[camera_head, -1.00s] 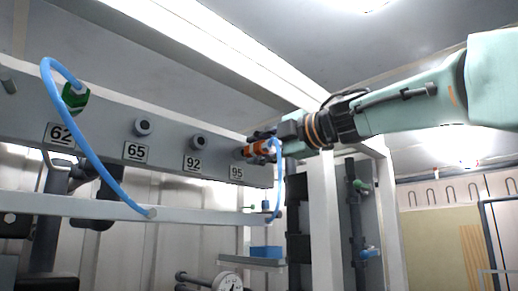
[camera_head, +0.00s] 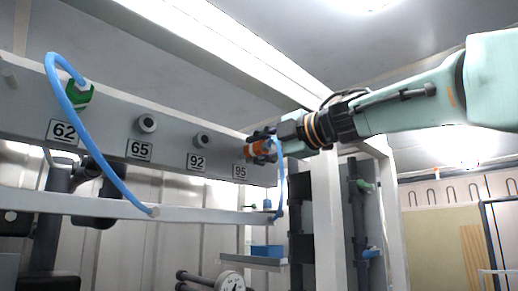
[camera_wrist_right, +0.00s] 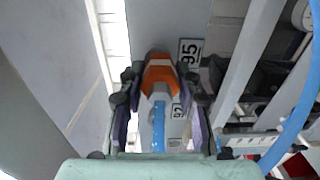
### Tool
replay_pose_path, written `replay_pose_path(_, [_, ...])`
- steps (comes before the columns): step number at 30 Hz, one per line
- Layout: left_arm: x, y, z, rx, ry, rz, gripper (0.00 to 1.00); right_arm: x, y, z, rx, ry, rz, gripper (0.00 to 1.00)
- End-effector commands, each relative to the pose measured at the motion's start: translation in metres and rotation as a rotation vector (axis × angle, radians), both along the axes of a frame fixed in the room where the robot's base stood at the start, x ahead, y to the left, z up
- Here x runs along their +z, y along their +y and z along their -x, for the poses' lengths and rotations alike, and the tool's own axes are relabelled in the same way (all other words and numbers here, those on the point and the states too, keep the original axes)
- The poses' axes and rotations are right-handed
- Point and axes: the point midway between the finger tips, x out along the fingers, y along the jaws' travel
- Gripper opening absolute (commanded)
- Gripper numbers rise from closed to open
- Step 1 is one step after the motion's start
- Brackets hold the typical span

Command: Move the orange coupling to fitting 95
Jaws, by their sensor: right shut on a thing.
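The orange coupling (camera_head: 262,148) is at the grey panel just above the label 95 (camera_head: 241,172). My right gripper (camera_head: 264,146) is shut on it, coming from the right. In the right wrist view, the orange coupling (camera_wrist_right: 160,76) sits between the fingers of my right gripper (camera_wrist_right: 160,92), with its far end against or very near the panel beside the label 95 (camera_wrist_right: 190,52). Fitting 95 itself is hidden behind the coupling, so I cannot tell whether they are joined. A blue hose (camera_head: 280,190) hangs from the coupling. My left gripper is not in view.
Bare fittings 65 (camera_head: 147,123) and 92 (camera_head: 202,140) stick out of the panel (camera_head: 110,112). A green coupling (camera_head: 78,95) with a blue hose (camera_head: 95,150) sits above label 62. A white rail (camera_head: 190,213) runs below. A gauge (camera_head: 231,283) is lower down.

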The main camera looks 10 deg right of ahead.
Motion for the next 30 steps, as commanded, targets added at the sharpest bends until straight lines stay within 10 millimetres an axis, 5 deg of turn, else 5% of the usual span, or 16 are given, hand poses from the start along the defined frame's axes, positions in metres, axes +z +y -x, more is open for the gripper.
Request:
replay_pose_path(19, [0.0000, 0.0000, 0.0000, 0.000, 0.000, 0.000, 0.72, 0.0004, 0.0046, -0.0070, 0.000, 0.000, 0.000, 0.00])
replay_pose_path(20, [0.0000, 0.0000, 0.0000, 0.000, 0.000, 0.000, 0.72, 0.0005, 0.0047, -0.0071, 0.000, -0.001, -0.001, 0.34])
replay_pose_path(30, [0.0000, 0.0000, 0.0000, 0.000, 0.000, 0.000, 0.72, 0.0004, 0.0044, -0.0069, 0.000, 0.000, 0.000, 0.60])
